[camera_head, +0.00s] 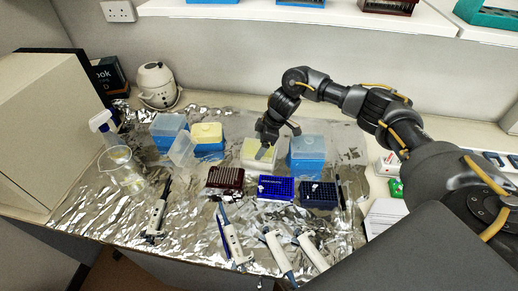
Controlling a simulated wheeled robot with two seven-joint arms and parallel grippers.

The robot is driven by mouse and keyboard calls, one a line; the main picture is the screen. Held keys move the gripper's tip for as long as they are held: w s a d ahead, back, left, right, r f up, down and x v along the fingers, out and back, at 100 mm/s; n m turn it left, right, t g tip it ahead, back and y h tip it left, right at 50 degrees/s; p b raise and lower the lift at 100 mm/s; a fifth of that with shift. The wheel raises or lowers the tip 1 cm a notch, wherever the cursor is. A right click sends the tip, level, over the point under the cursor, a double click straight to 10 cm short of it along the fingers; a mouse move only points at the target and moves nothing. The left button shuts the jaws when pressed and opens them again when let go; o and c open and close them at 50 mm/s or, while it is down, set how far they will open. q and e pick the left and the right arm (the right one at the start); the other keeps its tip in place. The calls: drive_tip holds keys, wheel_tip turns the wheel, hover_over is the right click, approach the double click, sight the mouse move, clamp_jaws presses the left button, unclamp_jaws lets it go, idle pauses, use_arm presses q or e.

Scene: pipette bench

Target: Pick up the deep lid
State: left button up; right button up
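A clear, deep-looking lid (182,150) stands tilted between the left blue box (168,138) and a yellow-topped box (207,141). Another pale yellow-topped box (259,150) is in the middle, below my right gripper (279,138). A blue box with a tall translucent top (307,155) stands just right of it. My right gripper points down with its fingers spread, and nothing is seen held between them. It partly hides the pale box; whether it touches that box I cannot tell. My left gripper is out of view.
A maroon rack (225,180), a blue rack (275,189) and a dark blue rack (319,195) stand in front. Several pipettes (232,240) lie nearer. A beaker (125,174) and spray bottle (102,126) are at left. Foil behind the boxes is mostly clear.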

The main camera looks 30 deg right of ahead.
sight(255, 145)
drive_tip(key=c, duration=0.5)
drive_tip(key=shift+r+b, duration=0.8)
drive_tip(key=shift+r, duration=0.05)
drive_tip(key=shift+c, duration=0.2)
drive_tip(key=shift+r+b, duration=0.5)
drive_tip(key=shift+r, duration=0.15)
drive_tip(key=s+a+r+b, duration=0.2)
drive_tip(key=s+a+r, duration=0.5)
drive_tip(key=s+r, duration=0.4)
drive_tip(key=s+f+m+b, duration=0.1)
drive_tip(key=s+f+b, duration=0.2)
drive_tip(key=f, duration=0.6)
drive_tip(key=shift+s+a, duration=0.35)
drive_tip(key=shift+s, duration=0.75)
